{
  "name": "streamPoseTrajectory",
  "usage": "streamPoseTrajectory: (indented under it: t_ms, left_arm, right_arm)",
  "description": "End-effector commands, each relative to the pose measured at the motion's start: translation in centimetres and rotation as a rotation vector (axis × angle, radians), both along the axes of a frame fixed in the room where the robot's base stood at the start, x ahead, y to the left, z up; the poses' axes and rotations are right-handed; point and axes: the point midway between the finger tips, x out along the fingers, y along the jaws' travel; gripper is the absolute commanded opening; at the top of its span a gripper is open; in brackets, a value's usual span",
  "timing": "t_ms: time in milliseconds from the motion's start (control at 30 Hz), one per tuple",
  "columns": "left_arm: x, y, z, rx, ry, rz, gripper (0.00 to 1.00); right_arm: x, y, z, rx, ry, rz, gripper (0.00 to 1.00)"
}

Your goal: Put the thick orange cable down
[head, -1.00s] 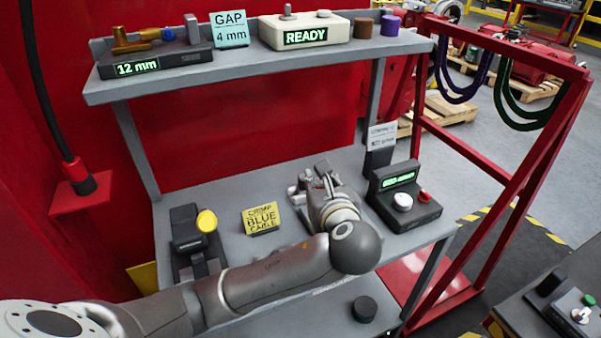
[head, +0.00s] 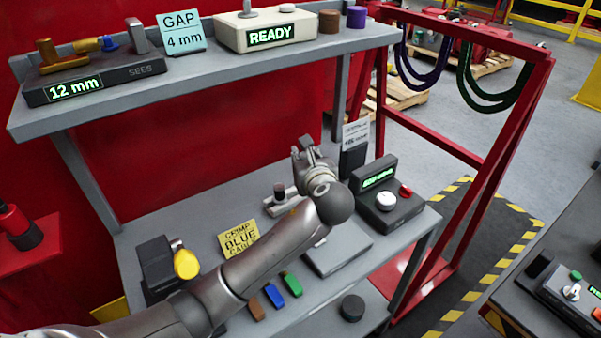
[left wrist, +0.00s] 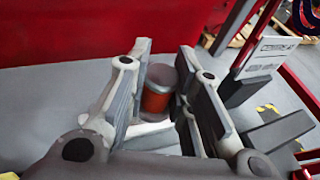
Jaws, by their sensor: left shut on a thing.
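My left gripper (head: 304,149) is over the back part of the grey workbench (head: 185,209), its fingers pointing away from the head camera. In the left wrist view, a short orange cylinder with a dark top (left wrist: 156,92), seemingly the thick orange cable, shows between the two fingers of the left gripper (left wrist: 163,68). The gripper is shut on it; the right finger hides part of it. A pale surface lies below it, and I cannot tell whether they touch. In the head view the held piece is not clear. My right gripper is out of view.
A small dark cylinder (head: 279,192) stands on a pale fixture left of the gripper. A black device with a green screen (head: 386,200) is to the right. A yellow sign (head: 239,239), a grey plate (head: 336,250) and blue (head: 273,294) and green pieces (head: 291,283) lie nearer.

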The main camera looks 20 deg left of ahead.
Motion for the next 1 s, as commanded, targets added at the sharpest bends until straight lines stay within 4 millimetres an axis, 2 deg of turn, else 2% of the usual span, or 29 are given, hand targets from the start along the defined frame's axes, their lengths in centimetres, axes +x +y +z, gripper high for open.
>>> streamPoseTrajectory:
  t_ms: [33, 200, 433, 633, 1000]
  left_arm:
    - [0.6, 0.4, -1.1, 0.003, 0.005, 0.003, 0.00]
    - [2.1, 1.1, -3.0, 0.000, 0.001, 0.000, 0.00]
    - [2.9, 1.6, -4.1, -0.001, 0.001, 0.000, 0.00]
    - [2.9, 1.6, -6.9, 0.001, 0.003, -0.001, 0.00]
    - [2.9, 1.6, -7.4, 0.001, 0.002, -0.001, 0.00]
  right_arm:
    - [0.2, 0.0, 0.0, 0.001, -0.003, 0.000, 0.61]
    - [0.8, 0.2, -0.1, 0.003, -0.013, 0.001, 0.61]
    - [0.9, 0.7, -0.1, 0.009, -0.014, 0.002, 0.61]
    - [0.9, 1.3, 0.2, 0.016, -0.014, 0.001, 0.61]
    - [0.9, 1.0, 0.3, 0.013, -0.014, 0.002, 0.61]
